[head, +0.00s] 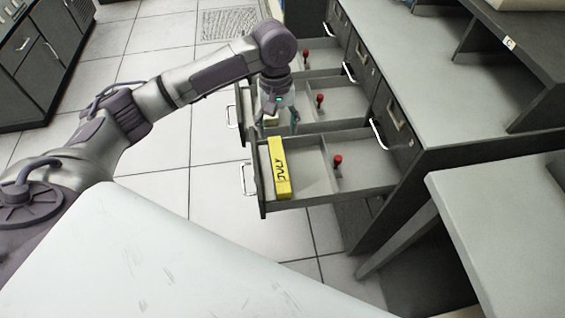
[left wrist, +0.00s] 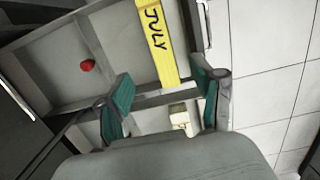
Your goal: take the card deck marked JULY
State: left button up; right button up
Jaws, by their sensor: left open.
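The card deck marked JULY (head: 279,167) is a yellow block with black lettering, lying at the left side of the nearest open drawer (head: 316,202). It also shows in the left wrist view (left wrist: 161,45), upper middle, with its lower end near the gap between my fingers. My left gripper (head: 280,123) points down just beyond the deck, over the edge between the nearest drawer and the one behind it. Its green-padded fingers show in the left wrist view (left wrist: 164,103), apart and with nothing held. My right gripper is not in view.
Two more open drawers stand behind; the middle one (head: 345,118) holds a pale block (left wrist: 179,118), partly hidden by my gripper. Red-knobbed posts (head: 337,160) stand in the drawers. The cabinet top (head: 440,100) and a grey table (head: 500,200) lie to the right. Tiled floor (head: 215,200) is clear at left.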

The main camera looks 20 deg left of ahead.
pick_arm(q)
send_over(278, 162)
jog(key=w, duration=0.1)
jog(key=f, duration=0.5)
jog(key=shift+a, duration=0.3)
jog(key=shift+w+f, duration=0.15)
jog(key=shift+f, duration=0.25)
jog(key=shift+s+d+f, duration=0.1)
jog(key=shift+s+f, duration=0.1)
jog(key=shift+f, duration=0.35)
jog(key=f, duration=0.3)
jog(key=shift+s+d+f+b, duration=0.15)
jog(key=shift+s+f+b, duration=0.15)
jog(key=shift+b, duration=0.1)
jog(key=shift+f, duration=0.25)
jog(key=c, duration=0.6)
grip_shut()
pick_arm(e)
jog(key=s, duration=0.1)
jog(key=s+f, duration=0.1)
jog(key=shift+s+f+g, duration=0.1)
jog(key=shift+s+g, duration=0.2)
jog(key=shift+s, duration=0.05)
